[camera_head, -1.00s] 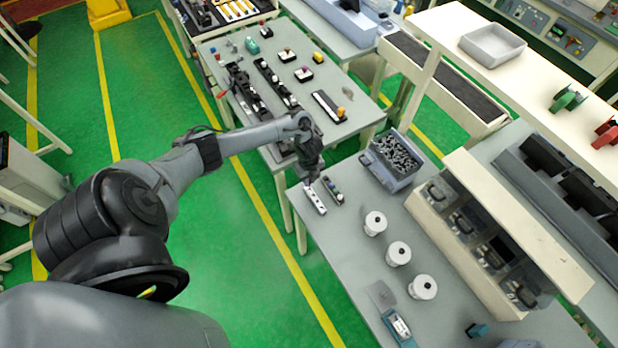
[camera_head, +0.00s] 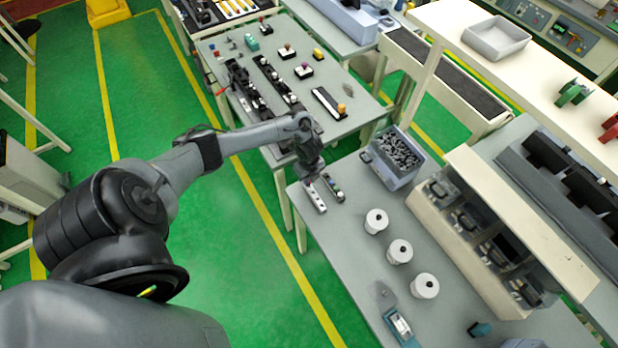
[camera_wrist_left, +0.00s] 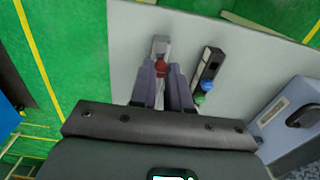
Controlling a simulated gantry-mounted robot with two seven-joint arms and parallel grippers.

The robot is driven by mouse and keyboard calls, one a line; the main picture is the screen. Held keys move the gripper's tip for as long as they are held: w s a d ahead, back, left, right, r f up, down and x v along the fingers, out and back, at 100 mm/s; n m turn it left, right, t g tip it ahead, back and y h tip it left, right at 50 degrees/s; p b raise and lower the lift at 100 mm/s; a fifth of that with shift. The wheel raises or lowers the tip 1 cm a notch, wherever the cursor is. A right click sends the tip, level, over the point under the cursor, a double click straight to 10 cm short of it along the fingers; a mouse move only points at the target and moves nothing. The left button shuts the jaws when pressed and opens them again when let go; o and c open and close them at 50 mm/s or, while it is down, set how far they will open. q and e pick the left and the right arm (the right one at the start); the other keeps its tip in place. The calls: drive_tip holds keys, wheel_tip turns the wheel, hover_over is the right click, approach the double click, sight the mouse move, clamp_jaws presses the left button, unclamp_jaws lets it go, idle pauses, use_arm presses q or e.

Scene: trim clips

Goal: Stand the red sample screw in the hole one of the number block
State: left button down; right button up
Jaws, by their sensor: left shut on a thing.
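The red sample screw (camera_wrist_left: 160,69) is between the fingertips of my left gripper (camera_wrist_left: 162,75), which is shut on it. Its red head shows in the left wrist view; its lower end is hidden. The pale number block (camera_wrist_left: 161,45) lies just beyond and under the screw, partly covered by it. In the head view the number block (camera_head: 316,198) is near the table's corner, with my left gripper (camera_head: 312,178) at its far end. I cannot tell whether the screw's tip is inside a hole. My right gripper is not in view.
A dark holder (camera_wrist_left: 211,65) with a blue and a green screw stands right beside the number block. A grey-blue bin (camera_head: 393,160) of dark parts is behind, and white pots (camera_head: 376,222) stand to the right. The table's left edge is close.

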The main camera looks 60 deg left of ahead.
use_arm(q)
drive_tip(key=shift+f+b, duration=0.5)
drive_tip(key=shift+f, duration=0.25)
drive_tip(key=shift+f+b, duration=0.45)
drive_tip(key=shift+f, duration=0.05)
idle(0.4)
drive_tip(key=c, duration=1)
unclamp_jaws()
wheel_tip(320, 180, up, 9)
drive_tip(key=shift+r+p, duration=0.15)
drive_tip(key=shift+p, duration=0.45)
drive_tip(key=shift+r, duration=0.75)
